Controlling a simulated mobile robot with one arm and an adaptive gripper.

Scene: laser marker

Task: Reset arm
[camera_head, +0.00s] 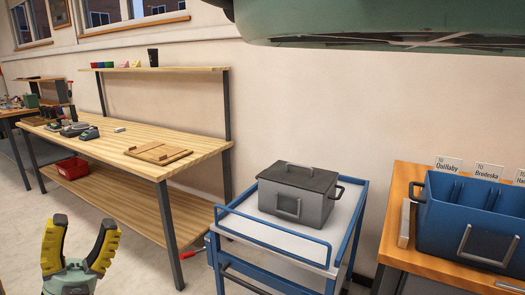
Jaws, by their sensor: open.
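My gripper (81,243) is at the lower left of the head view, pointing up. Its two yellow and black fingers stand apart, with nothing between them. It is in front of a wooden workbench and touches nothing that I can see. My wrist below it is cut off by the bottom edge of the picture.
A wooden workbench (195,145) holds tools and a wooden board (158,152). A red bin (72,168) sits on its lower shelf. A blue trolley (270,236) carries a grey lidded box (299,195). A blue divided container (470,215) stands at the right.

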